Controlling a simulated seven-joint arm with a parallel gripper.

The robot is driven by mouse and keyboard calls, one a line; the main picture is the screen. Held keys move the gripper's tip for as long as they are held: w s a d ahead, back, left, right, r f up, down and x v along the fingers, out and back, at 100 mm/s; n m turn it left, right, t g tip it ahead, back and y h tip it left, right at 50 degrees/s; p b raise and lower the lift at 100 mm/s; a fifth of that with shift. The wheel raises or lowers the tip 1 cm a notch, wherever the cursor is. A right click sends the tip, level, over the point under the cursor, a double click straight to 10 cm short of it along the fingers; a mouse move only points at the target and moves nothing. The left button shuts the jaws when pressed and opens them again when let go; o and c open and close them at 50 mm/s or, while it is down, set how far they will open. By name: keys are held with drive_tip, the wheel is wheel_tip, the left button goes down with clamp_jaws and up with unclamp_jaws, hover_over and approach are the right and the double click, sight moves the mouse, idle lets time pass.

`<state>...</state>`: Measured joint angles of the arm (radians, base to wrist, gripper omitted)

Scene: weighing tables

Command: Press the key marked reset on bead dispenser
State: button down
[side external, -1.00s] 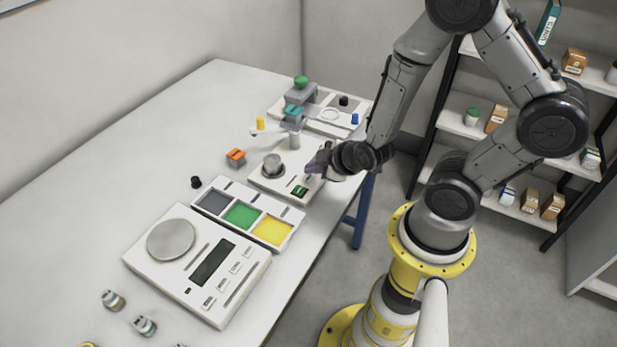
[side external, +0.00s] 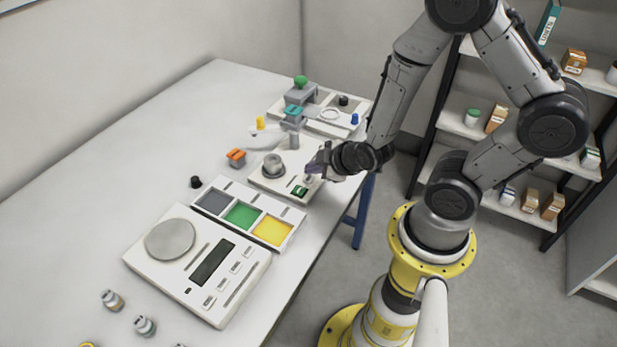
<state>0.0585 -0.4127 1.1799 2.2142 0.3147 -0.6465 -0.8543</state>
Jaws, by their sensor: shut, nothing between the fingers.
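A white flat device (side external: 263,184), which looks like the bead dispenser, lies on the table near its right edge. It has a grey round knob or cup (side external: 273,165), a small green panel (side external: 299,190) and a grey post (side external: 294,140) behind. My gripper (side external: 314,168) is shut and empty, low over the device's right end. I cannot tell whether it touches a key. The key markings are too small to read, and the gripper covers part of that end.
A tray (side external: 290,212) with grey, green and yellow sections lies in front, then a scale (side external: 185,276). An orange-topped block (side external: 236,158) and black cap (side external: 196,182) lie left. Another white device (side external: 330,128) stands behind. The table's left side is clear.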

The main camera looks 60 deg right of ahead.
drive_tip(key=shift+f, duration=0.75)
idle(0.6)
drive_tip(key=shift+r, duration=0.8)
drive_tip(key=shift+r, duration=2.5)
